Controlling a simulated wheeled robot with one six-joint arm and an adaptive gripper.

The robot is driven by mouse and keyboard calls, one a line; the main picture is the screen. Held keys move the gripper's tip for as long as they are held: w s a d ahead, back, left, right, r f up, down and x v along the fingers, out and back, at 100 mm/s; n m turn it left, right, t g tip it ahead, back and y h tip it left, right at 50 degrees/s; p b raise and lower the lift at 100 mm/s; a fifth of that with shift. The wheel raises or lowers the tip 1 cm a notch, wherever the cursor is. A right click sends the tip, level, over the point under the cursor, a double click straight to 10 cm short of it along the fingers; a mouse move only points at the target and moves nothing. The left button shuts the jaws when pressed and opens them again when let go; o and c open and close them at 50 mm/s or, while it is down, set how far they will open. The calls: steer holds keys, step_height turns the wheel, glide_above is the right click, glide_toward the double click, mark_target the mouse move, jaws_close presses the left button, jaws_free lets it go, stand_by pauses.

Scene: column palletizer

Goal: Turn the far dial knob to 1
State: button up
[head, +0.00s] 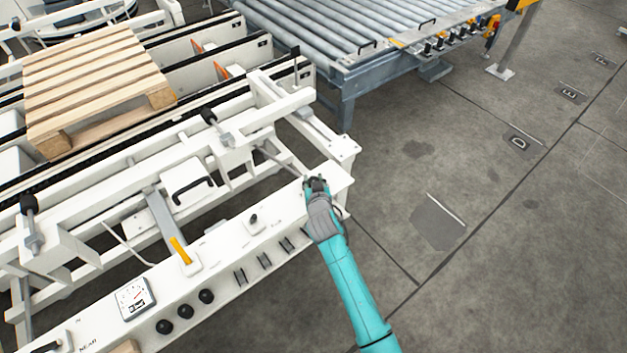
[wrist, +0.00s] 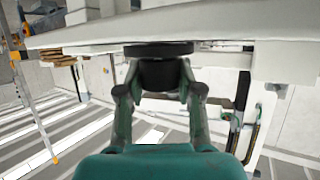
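The far dial knob (wrist: 158,74) is a black round knob with a wider black disc at its base, on the white panel. It fills the space between the two fingers of my gripper (wrist: 159,90) in the wrist view. The fingers sit against its sides and look shut on it. In the head view my gripper (head: 316,184) is at the far right end of the long white panel (head: 225,262). There it hides the knob, and the number it points to cannot be read.
The panel also carries a small black knob (head: 253,219), a gauge (head: 135,298), several round black buttons (head: 207,296) and a yellow-tipped lever (head: 180,250). A wooden pallet (head: 92,78) lies behind. A roller conveyor (head: 370,25) stands at the back. Open floor (head: 480,190) lies right.

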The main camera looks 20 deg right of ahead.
steer(key=shift+n+y, duration=0.6)
steer(key=shift+y, duration=0.1)
steer(key=shift+d+n+y, duration=0.1)
steer(key=shift+n+y, duration=1.3)
steer(key=shift+y, duration=0.3)
steer(key=n+g+y, duration=0.1)
steer(key=n+y, duration=0.3)
steer(key=shift+w+r+g+y, duration=0.1)
steer(key=shift+g+y, duration=0.2)
steer(key=shift+g, duration=0.1)
steer(key=n+g+y, duration=0.3)
steer(key=n+y, duration=0.1)
steer(key=shift+n+g, duration=0.3)
steer(key=shift+n, duration=0.1)
steer(key=shift+n+g+y, duration=1)
steer(key=shift+n+g, duration=0.8)
steer(key=shift+g, duration=0.1)
steer(key=o, duration=1.2)
